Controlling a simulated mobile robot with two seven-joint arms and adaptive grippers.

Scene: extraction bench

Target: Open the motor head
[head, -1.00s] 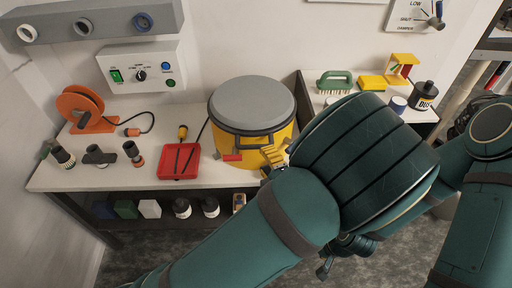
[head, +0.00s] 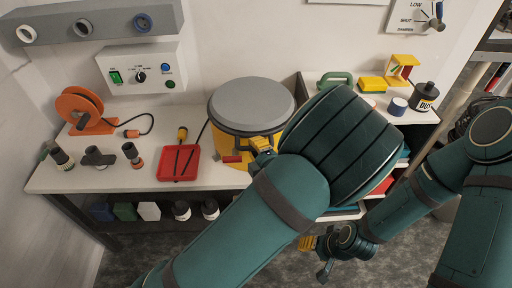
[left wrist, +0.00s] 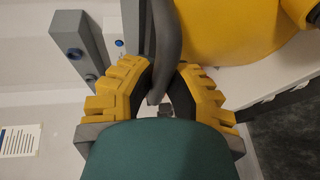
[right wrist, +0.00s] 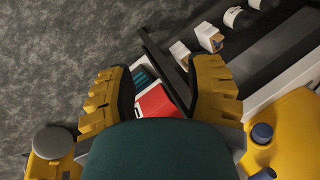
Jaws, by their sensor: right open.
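The motor head is a round grey lid (head: 252,101) on a yellow drum (head: 226,148). It lies level in the head view. A dark curved handle bar (left wrist: 167,50) at the drum's front crosses the left wrist view. My left gripper (head: 262,147) is at the drum's front, just below the lid. In the left wrist view its yellow fingers (left wrist: 164,72) close in on both sides of the bar and seem to touch it. My right gripper (right wrist: 160,70) is open and empty, low in front of the bench. My left arm hides the drum's right side.
A red tray (head: 178,163) and an orange reel (head: 80,105) stand left of the drum. Several bottles stand on the shelf below.

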